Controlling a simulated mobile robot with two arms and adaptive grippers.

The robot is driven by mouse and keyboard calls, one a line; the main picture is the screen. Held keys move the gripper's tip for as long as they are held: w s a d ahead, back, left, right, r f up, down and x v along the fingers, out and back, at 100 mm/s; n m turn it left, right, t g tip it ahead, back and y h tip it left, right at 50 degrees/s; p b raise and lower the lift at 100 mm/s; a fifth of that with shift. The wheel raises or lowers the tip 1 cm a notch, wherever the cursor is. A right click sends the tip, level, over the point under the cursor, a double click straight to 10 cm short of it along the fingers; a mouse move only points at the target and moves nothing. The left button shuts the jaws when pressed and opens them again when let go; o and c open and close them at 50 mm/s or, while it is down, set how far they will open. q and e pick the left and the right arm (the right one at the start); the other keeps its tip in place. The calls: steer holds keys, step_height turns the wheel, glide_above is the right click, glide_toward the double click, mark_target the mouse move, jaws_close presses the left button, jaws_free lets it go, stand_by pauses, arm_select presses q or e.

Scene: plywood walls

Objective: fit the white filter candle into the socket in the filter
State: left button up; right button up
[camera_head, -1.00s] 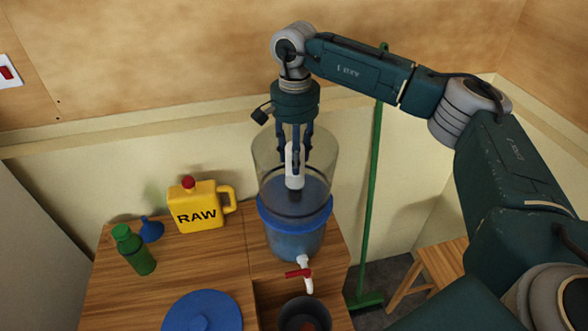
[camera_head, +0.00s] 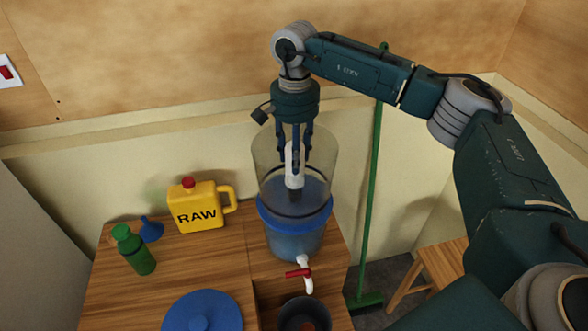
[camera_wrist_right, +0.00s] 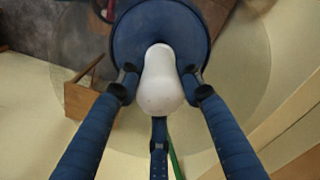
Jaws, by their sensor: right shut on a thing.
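The filter (camera_head: 293,226) is a clear upper cylinder over a blue lower part, standing at the table's back right. My right gripper (camera_head: 296,160) reaches down into the clear cylinder from above and is shut on the white filter candle (camera_head: 294,172). The candle is upright, with its dark lower end close above the blue floor of the upper chamber. In the right wrist view the candle (camera_wrist_right: 160,85) sits between the blue fingers of the gripper (camera_wrist_right: 160,95), over the blue floor (camera_wrist_right: 125,35). The socket is hidden; I cannot tell whether the candle touches it. My left gripper is not in view.
A yellow RAW jug (camera_head: 197,208), a blue funnel (camera_head: 151,230) and a green bottle (camera_head: 133,250) stand left on the table. A blue lid (camera_head: 202,312) lies in front. A red-handled tap (camera_head: 300,273) projects above a dark cup (camera_head: 304,314). A green pole (camera_head: 370,190) stands right.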

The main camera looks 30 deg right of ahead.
steer(key=shift+f+b, duration=1.25)
steer(key=shift+f, duration=0.6)
stand_by(0.9)
steer(key=o, duration=1.4)
step_height(320, 180, up, 12)
steer(key=shift+r, duration=0.1)
